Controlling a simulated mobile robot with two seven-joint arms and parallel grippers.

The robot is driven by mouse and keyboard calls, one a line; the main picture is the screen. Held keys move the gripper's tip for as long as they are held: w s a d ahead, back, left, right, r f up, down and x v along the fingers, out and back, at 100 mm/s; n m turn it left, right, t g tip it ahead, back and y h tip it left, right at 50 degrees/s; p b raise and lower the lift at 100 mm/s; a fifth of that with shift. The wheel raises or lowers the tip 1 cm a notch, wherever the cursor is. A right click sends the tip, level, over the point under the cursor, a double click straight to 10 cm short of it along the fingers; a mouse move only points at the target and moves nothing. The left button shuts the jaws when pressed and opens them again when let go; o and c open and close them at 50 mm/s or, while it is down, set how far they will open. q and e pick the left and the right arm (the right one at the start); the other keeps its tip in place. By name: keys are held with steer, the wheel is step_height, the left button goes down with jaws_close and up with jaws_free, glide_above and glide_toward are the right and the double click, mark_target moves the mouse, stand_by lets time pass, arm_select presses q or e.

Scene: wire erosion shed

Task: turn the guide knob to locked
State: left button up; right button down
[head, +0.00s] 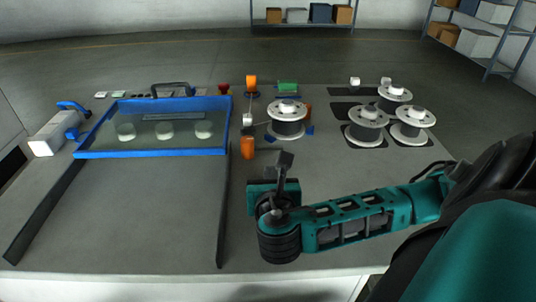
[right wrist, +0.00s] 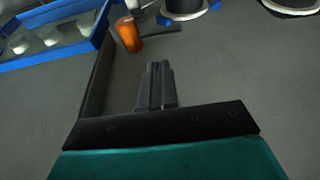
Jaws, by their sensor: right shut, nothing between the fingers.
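I cannot tell for sure which part is the guide knob. An orange cylinder (head: 247,147) stands on the table right of the blue-framed tray; it also shows in the right wrist view (right wrist: 128,34). A second orange piece (head: 252,81) stands farther back, with a small white piece (head: 248,119) between them. No locked mark is readable. My right gripper (head: 285,158) is shut and empty above the table, to the right of the near orange cylinder and apart from it. Its closed fingers (right wrist: 158,68) also show in the right wrist view. My left gripper is not seen.
A blue-framed tray (head: 150,152) with several pale round pieces is at the left. A wire spool (head: 287,125) stands just beyond my right gripper, and several more (head: 366,132) stand at the back right. A red button (head: 224,88) is at the back.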

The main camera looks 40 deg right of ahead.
mark_target(268, 150)
steer(key=x, duration=0.5)
steer(key=r+x, duration=0.1)
steer(key=x, duration=0.2)
steer(key=shift+w+d, duration=0.3)
steer(key=shift+f, duration=0.1)
steer(key=shift+d, duration=0.15)
